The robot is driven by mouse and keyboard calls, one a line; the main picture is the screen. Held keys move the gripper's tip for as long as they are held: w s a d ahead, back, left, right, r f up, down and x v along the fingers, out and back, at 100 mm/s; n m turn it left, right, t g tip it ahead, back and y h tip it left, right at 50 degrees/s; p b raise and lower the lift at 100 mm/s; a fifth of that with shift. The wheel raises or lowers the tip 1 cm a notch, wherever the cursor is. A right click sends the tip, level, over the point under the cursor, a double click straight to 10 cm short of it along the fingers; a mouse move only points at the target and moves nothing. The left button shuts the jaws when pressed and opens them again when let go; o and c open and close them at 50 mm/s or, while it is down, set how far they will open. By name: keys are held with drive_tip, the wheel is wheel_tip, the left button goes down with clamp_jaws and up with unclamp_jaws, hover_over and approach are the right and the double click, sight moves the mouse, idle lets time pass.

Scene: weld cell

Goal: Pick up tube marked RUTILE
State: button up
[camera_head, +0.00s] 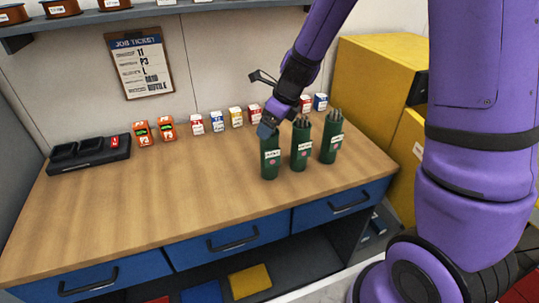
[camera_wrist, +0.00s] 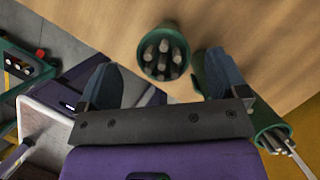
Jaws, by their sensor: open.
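Three green tubes stand upright in a row on the bench: a left tube (camera_head: 270,163), a middle tube (camera_head: 301,150) and a right tube (camera_head: 331,142). Each has a white label and a reddish mark; the lettering is too small to read surely. Rods stick out of the middle and right tubes. My gripper (camera_head: 268,130) is at the top of the left tube and hides its mouth. In the wrist view my open gripper (camera_wrist: 162,62) has a rod-filled tube (camera_wrist: 165,32) between and beyond its fingers. Another tube (camera_wrist: 262,112) is partly behind the right finger.
A job ticket (camera_head: 140,62) on the wall ends in a word like RUTILE. Several small boxes (camera_head: 217,122) line the bench's back. A black tray (camera_head: 90,153) sits at the left. The wooden bench top (camera_head: 140,205) is clear in front. A yellow cabinet (camera_head: 375,80) stands right.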

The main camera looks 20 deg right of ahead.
sight(269, 155)
drive_tip(key=x, duration=0.5)
drive_tip(key=shift+d+f, duration=0.15)
drive_tip(key=shift+f, duration=0.3)
drive_tip(key=shift+c, duration=0.2)
clamp_jaws()
